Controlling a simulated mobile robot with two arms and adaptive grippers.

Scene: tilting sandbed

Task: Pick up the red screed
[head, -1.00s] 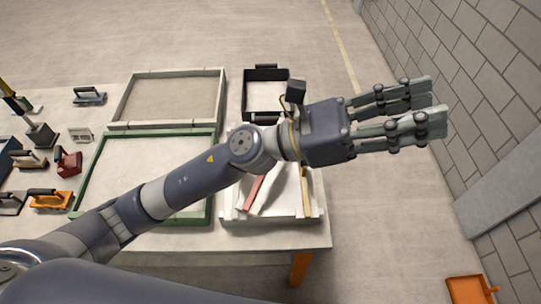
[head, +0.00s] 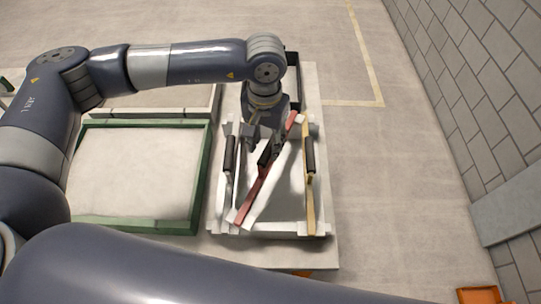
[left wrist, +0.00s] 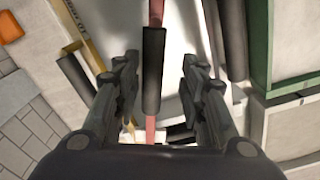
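The red screed (head: 256,187) lies slantwise across a white rack (head: 270,229). Its upper end leans to the right, and its black handle shows in the left wrist view (left wrist: 153,75). My left gripper (head: 262,143) points down over the upper half of the red screed. In the left wrist view my left gripper (left wrist: 158,75) is open, with the black handle between its two fingers and gaps on both sides. How far the fingertips are above or beside the handle is hard to tell. My right gripper is not in view.
A yellow-edged screed (head: 309,190) with a black handle stands at the rack's right side. A grey-white one (head: 228,165) stands at its left. A green-framed sandbed (head: 140,170) is left of the rack. An orange object (head: 477,297) is at the bottom right.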

